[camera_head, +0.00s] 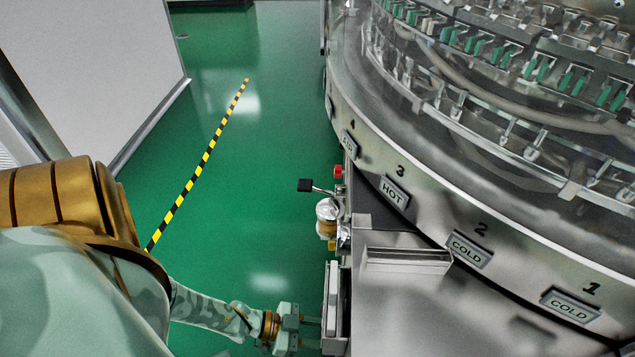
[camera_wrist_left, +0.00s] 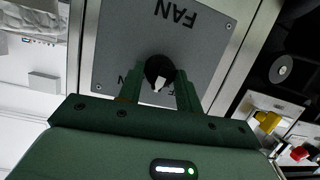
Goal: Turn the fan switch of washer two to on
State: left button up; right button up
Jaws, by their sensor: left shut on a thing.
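The rotary washer (camera_head: 500,240) fills the right of the head view, with numbered stations. Station 2 carries a COLD plate (camera_head: 468,250). In the left wrist view a grey panel (camera_wrist_left: 215,55) has an upside-down FAN label and a round black fan switch (camera_wrist_left: 155,66) with a pale pointer aimed toward the bottom of the picture. A second label near the fingers is partly hidden. My left gripper (camera_wrist_left: 160,88) has its two green fingers closed on either side of the switch. In the head view the left gripper (camera_head: 318,333) reaches the panel's side; the switch is hidden there. My right gripper is out of view.
A black-handled lever and a round gauge (camera_head: 327,210) stick out beside the panel, with a red knob (camera_head: 338,171) above. A yellow fitting (camera_wrist_left: 267,121) and a red one (camera_wrist_left: 299,153) show near the wrist. Green floor (camera_head: 250,190) is clear, with striped tape.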

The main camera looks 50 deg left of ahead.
pick_arm(q)
jog(key=m+t, duration=0.1)
jog(key=m, duration=0.2)
jog(key=m+t+y+b, duration=0.1)
jog(key=m, duration=0.1)
jog(key=shift+s+d+f+m+y, duration=0.2)
jog(key=shift+m+y, duration=0.1)
jog(key=shift+m, duration=0.1)
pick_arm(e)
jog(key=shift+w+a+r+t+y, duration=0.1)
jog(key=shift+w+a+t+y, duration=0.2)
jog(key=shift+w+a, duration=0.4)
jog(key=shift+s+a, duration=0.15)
pick_arm(q)
jog(key=o, duration=1)
jog(key=shift+w, duration=0.1)
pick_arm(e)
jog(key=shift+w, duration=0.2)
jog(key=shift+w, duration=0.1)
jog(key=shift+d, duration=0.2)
